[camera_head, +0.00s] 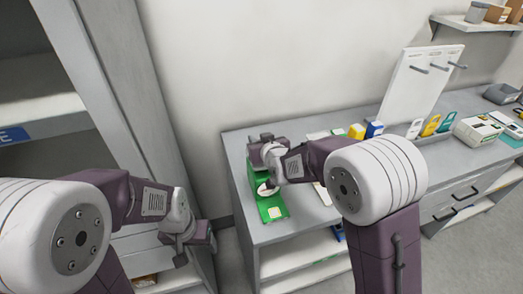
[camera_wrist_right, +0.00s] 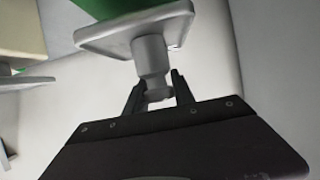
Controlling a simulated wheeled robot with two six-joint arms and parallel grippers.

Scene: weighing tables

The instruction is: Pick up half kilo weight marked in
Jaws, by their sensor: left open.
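In the right wrist view a pale grey knobbed post (camera_wrist_right: 150,55) stands between my right gripper's two dark fingers (camera_wrist_right: 157,85). The fingers are close on both sides of it; whether they press on it I cannot tell. It meets a pale flat plate (camera_wrist_right: 110,35). No weight marking is readable, so I cannot tell if this is the half kilo weight. In the head view my right gripper (camera_head: 262,150) is over the left end of the grey table (camera_head: 300,228), by a green tray or device (camera_head: 272,208) with a pale disc. My left gripper (camera_head: 187,246) is open, low beside the shelf unit.
Yellow and blue boxes (camera_head: 365,130) stand behind my right arm. A white pegboard (camera_head: 420,85) leans at the back, with a pale device (camera_head: 478,130) to its right. A grey shelf unit (camera_head: 110,120) stands at the left. My right forearm hides part of the tabletop.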

